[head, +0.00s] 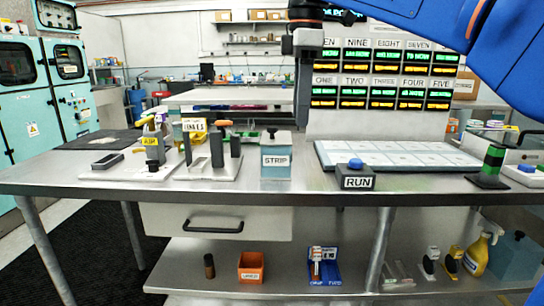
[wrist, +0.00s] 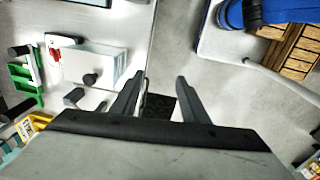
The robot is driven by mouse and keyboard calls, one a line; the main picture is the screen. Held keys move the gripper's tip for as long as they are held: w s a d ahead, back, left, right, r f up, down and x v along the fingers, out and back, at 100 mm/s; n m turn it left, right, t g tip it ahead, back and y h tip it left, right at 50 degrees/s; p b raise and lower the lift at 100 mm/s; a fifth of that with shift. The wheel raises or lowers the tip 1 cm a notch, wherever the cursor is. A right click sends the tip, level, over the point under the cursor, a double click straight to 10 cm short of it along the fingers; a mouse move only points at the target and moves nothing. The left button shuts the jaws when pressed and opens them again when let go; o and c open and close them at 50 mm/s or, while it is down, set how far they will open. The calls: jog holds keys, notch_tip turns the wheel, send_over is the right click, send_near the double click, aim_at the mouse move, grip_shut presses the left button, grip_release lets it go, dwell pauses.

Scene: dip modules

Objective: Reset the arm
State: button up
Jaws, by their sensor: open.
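My gripper (wrist: 161,78) is open in the wrist view, its two dark fingers apart with nothing between them. In the head view my gripper (head: 302,122) hangs down from the top centre, above the steel bench (head: 225,181). It is in front of the display board and seen edge-on, so its opening does not show there. My blue arm crosses the top right. A box labelled STRIP (head: 276,160) stands below and left of the gripper. A dark RUN box (head: 356,183) with a blue button sits to its right.
A white panelled board (head: 395,157) lies right of centre. Several fixtures, including a black-posted stand (head: 208,172), crowd the left. A green-and-black post (head: 489,165) stands right. The lower shelf holds an orange bin (head: 251,267) and a yellow spray bottle (head: 479,250).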

jog(key=s+d+f+m+t, duration=0.1)
jog(key=s+d+f+m, duration=0.5)
jog(key=f, duration=0.6)
jog(key=s+d+f+m+t, duration=0.1)
jog(key=s+d+f+m, duration=0.5)
jog(key=d+f, duration=0.3)
jog(key=s+d+f+m+t, duration=0.2)
jog(key=s+d+f+m, duration=0.4)
jog(key=f, duration=1)
jog(key=shift+s+d+f, duration=0.3)
jog(key=shift+s+d, duration=0.65)
jog(key=shift+d, duration=0.05)
